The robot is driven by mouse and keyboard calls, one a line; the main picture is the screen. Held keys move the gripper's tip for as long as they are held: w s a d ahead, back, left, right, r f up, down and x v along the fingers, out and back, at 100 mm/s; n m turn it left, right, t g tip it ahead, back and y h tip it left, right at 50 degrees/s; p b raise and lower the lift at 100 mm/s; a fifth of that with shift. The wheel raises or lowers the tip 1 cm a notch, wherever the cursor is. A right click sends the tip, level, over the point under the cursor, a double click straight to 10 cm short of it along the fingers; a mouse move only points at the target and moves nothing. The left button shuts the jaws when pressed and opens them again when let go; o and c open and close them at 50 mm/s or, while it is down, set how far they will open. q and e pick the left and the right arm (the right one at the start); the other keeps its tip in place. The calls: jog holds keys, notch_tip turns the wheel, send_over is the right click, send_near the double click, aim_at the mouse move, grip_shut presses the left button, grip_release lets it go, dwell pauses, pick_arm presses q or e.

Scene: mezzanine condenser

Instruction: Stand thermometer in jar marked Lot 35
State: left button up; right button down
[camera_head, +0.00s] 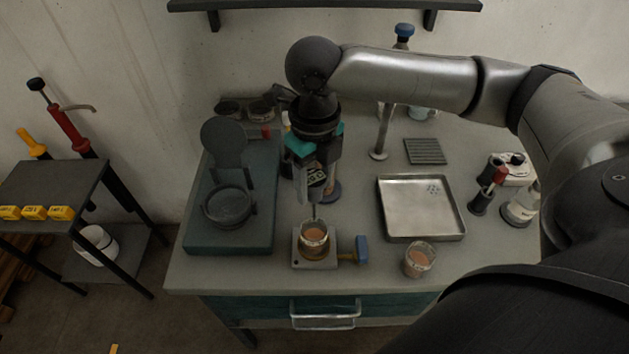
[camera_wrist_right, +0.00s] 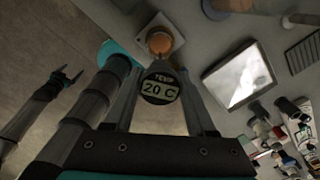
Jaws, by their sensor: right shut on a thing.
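My right gripper (camera_head: 316,188) is shut on the thermometer (camera_head: 316,175), and its round dark head reads "TEMP 20 C" in the right wrist view (camera_wrist_right: 160,88). Its thin probe points down at a glass jar of brown liquid (camera_head: 314,238). The probe's tip overlaps the jar's mouth; I cannot tell whether it is inside. This jar stands on a small pale plate with a blue knob; it also shows in the wrist view (camera_wrist_right: 160,42). A second similar jar (camera_head: 419,261) stands at the front right. Neither lot number is readable. My left gripper (camera_wrist_right: 66,76) looks open and empty, away from the bench.
A steel tray (camera_head: 421,234) lies right of the jar on the plate. A dark stand with a round dish (camera_head: 229,207) is at left. A red-topped tool (camera_head: 489,190) and a bottle (camera_head: 521,206) stand at right. A grey ribbed pad (camera_head: 425,151) lies behind the tray.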

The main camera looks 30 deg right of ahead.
aim_at(315, 220)
jog(key=shift+f+b, duration=1.1)
jog(key=shift+b, duration=0.2)
jog(key=shift+f+b, duration=1.25)
jog(key=shift+f, duration=2.6)
jog(key=shift+c, duration=0.7)
grip_release()
notch_tip(315, 220, up, 15)
jog(key=shift+r+p, duration=0.15)
jog(key=shift+p, duration=1.05)
